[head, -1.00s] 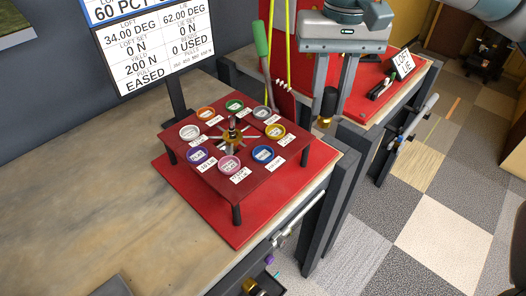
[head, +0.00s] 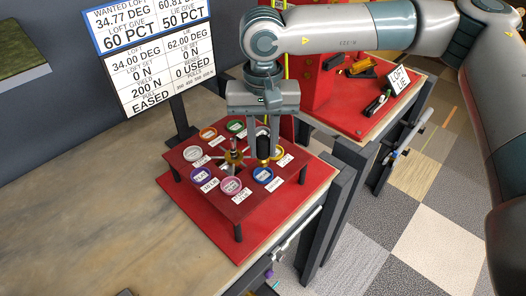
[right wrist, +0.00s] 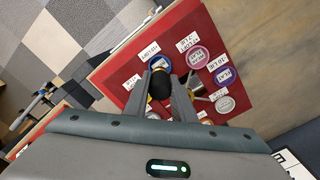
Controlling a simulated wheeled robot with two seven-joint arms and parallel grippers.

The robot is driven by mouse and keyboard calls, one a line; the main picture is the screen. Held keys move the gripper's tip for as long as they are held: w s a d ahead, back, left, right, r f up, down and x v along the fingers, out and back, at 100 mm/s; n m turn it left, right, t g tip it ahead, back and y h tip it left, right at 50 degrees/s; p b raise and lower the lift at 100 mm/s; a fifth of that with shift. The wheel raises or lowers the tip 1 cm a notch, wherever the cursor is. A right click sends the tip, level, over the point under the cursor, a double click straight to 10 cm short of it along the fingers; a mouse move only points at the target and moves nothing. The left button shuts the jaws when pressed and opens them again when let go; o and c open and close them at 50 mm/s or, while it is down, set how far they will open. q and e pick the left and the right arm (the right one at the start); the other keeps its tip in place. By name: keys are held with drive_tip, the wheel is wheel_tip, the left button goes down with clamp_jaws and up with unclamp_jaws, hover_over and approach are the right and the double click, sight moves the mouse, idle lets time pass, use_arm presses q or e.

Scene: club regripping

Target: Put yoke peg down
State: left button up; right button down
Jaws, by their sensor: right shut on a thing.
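My right gripper (head: 264,153) is shut on the yoke peg (head: 263,145), a black cylinder with a brass lower end. It holds the peg upright at the red stand (head: 238,208), beside the yellow ring cup (head: 276,153) and right of the brass star-shaped hub (head: 233,157). I cannot tell whether the peg touches the stand. In the right wrist view the black peg (right wrist: 160,86) shows between the two grey fingers, near the blue cup (right wrist: 160,64). My left gripper is not in view.
Several coloured, labelled cups ring the stand, including a pink one (head: 231,186) and a purple one (head: 201,174). A display board (head: 160,75) stands behind left. The wooden bench (head: 90,220) is clear at left. A second red-topped bench (head: 350,120) is at the right.

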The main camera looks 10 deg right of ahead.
sight(263, 158)
idle(0.3)
drive_tip(key=shift+f+p, duration=0.3)
wheel_tip(263, 158, down, 3)
drive_tip(key=shift+r+p, duration=0.15)
drive_tip(key=shift+p, duration=0.7)
drive_tip(key=shift+f, duration=0.3)
drive_tip(key=shift+f+b, duration=0.25)
drive_tip(key=shift+b, duration=0.05)
drive_tip(key=c, duration=1.5)
unclamp_jaws()
